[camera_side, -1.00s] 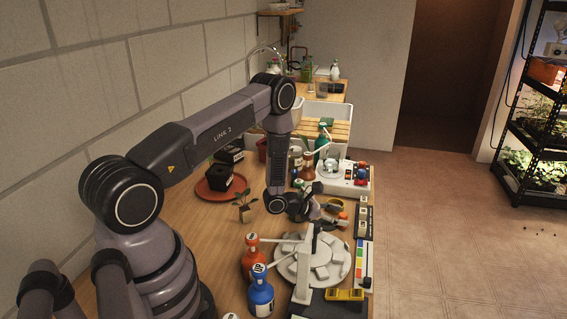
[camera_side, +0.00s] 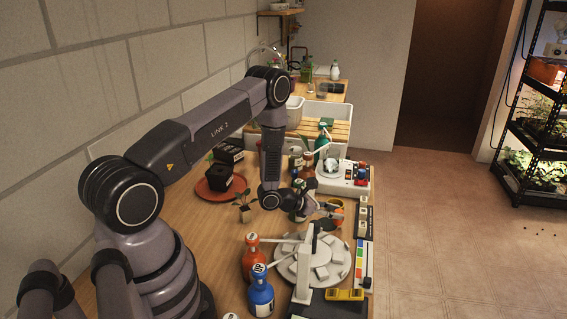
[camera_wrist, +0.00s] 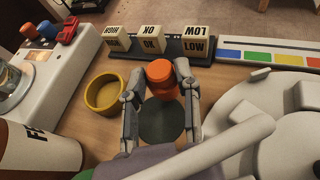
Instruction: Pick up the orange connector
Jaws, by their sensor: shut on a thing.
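The orange connector (camera_wrist: 162,78) is a short, ribbed orange piece in the wrist view. It sits between the two fingers of my gripper (camera_wrist: 160,85), which are shut on it from both sides. A dark green round patch (camera_wrist: 162,122) shows just below it in the picture. In the side view my gripper (camera_side: 312,206) is low over the right part of the bench. The connector is small and partly covered there, so I cannot tell its height above the bench.
A yellow round cup (camera_wrist: 105,92) stands close on the left. Behind are LOW, OK and HIGH blocks on a dark rack (camera_wrist: 180,57) and a colour strip (camera_wrist: 270,55). A white round device (camera_wrist: 250,120) is close on the right. A labelled bottle (camera_wrist: 35,150) stands front left.

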